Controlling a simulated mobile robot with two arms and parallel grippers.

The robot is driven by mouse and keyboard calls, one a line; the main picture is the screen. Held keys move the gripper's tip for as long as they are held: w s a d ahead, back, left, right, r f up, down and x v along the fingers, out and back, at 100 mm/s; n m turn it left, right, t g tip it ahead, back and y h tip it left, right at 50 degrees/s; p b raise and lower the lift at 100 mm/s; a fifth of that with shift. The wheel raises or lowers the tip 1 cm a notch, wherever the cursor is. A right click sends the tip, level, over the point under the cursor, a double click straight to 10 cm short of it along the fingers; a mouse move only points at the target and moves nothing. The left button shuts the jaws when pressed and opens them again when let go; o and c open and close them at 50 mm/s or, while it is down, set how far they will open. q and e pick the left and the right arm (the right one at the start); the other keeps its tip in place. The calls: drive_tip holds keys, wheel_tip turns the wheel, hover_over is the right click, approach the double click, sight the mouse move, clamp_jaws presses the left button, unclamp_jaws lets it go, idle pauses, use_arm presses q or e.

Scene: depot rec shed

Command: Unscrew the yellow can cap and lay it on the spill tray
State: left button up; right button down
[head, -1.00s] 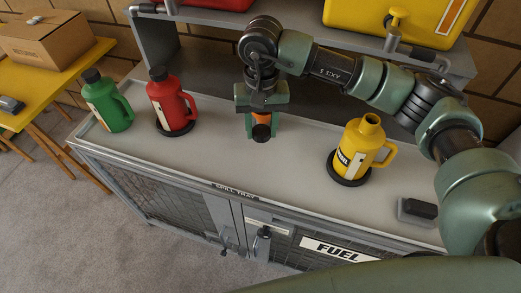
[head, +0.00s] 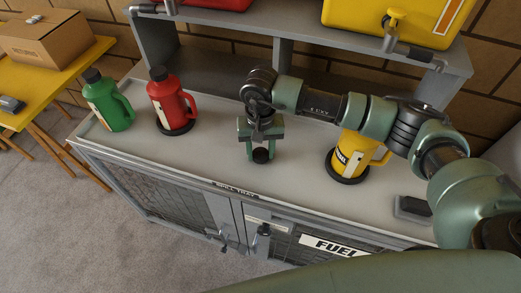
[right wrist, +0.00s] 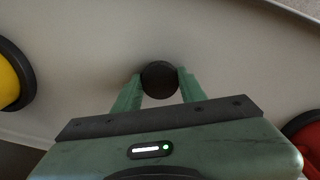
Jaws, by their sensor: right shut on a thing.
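My right gripper (head: 261,154) is shut on a black round cap (head: 261,156), over the middle of the grey spill tray (head: 215,150). In the right wrist view the cap (right wrist: 160,76) sits between the fingertips. I cannot tell whether it touches the tray. The yellow can (head: 345,162) stands upright on a dark round base right of the gripper. My right arm hides its top; only its lower body and part of its handle show. Its edge shows at the left of the right wrist view (right wrist: 8,82). My left gripper is out of view.
A red can (head: 170,100) and a green can (head: 106,104), both with black caps, stand at the tray's left end. A small dark block (head: 413,207) lies at the right. A shelf (head: 225,45) with larger containers rises behind. Bare tray surrounds the gripper.

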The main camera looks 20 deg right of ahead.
sight(260, 154)
drive_tip(key=shift+f, duration=0.2)
drive_tip(key=c, duration=0.8)
unclamp_jaws()
drive_tip(key=shift+r, duration=0.1)
drive_tip(key=shift+r, duration=0.15)
wheel_tip(260, 154, up, 12)
drive_tip(key=shift+b, duration=0.9)
